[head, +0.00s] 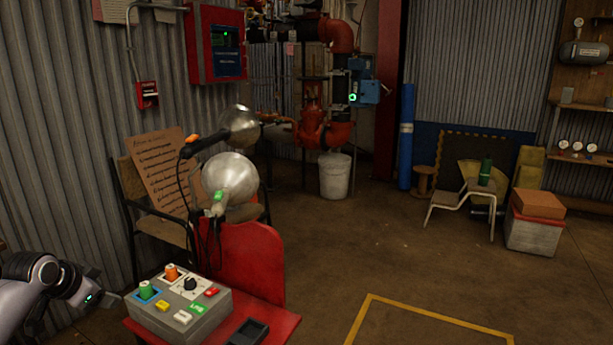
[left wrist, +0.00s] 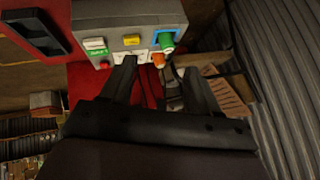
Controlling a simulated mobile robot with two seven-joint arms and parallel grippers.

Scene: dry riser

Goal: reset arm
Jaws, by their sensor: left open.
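My left arm comes in at the lower left of the head view, and its gripper end (head: 108,299) is beside the grey control box (head: 186,325). In the left wrist view the two fingers of my left gripper (left wrist: 160,85) are apart with nothing held between them. They point towards the control box (left wrist: 130,22), which has an orange knob (left wrist: 158,61) and a green knob (left wrist: 166,42). In the head view the box carries a green knob (head: 146,290), an orange knob (head: 171,272), a black rotary knob (head: 190,284) and several coloured buttons. My right gripper is not in view.
The box stands on a red stand (head: 262,325) with a black tray (head: 248,332) at its right. Two round metal lamps (head: 230,177) rise behind it. A chair with a written board (head: 160,170) stands by the corrugated wall. Floor to the right is open, with yellow marking (head: 430,313).

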